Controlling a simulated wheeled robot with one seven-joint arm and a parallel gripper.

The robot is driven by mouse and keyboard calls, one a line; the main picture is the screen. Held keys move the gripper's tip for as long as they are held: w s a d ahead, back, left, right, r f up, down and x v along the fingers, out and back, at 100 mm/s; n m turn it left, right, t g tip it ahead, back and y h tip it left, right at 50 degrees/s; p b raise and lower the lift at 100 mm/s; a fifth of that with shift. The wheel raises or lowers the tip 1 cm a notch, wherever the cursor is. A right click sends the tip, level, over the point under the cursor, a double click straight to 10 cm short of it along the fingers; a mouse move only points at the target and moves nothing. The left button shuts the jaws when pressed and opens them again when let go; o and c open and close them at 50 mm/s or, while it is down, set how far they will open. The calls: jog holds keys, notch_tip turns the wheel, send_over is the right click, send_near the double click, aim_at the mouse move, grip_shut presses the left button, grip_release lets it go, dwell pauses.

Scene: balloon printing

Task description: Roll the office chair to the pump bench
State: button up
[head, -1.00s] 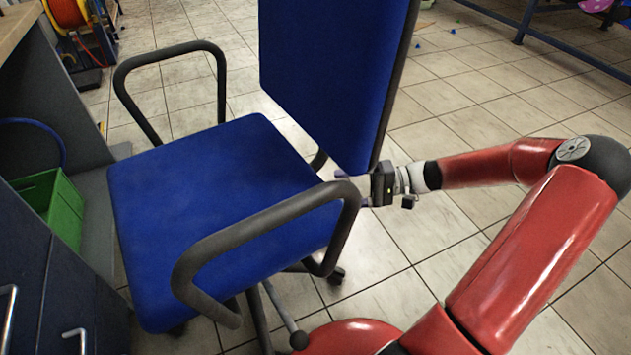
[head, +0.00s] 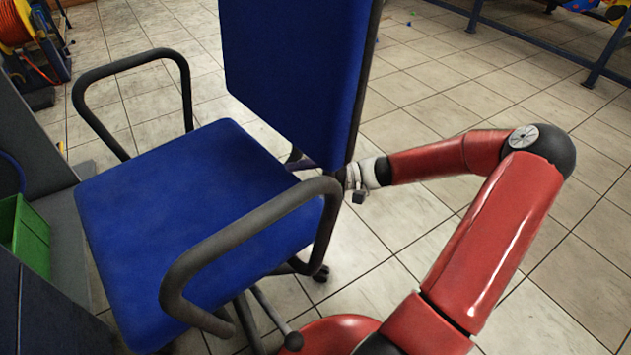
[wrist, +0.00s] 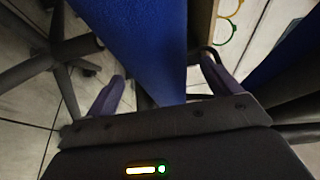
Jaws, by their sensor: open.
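The office chair (head: 190,210) has a blue seat, a blue backrest (head: 290,70) and dark looped armrests. It stands upright at the left and middle of the head view. My gripper (head: 345,178) is at the lower right edge of the backrest, which partly hides it. In the wrist view my gripper (wrist: 163,85) is open, with one purple finger on each side of the blue backrest (wrist: 145,45). Whether the fingers touch the chair I cannot tell. Which furniture is the pump bench I cannot tell.
A dark cabinet (head: 60,310) with a green crate (head: 30,238) stands close to the chair's left. An orange hose reel (head: 15,30) is at the far left. A blue metal frame (head: 530,38) stands at the upper right.

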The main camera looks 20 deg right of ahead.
jog(key=shift+w+a, duration=0.15)
jog(key=shift+a, duration=0.6)
jog(key=shift+w+a, duration=0.1)
jog(key=shift+a, duration=0.65)
grip_shut()
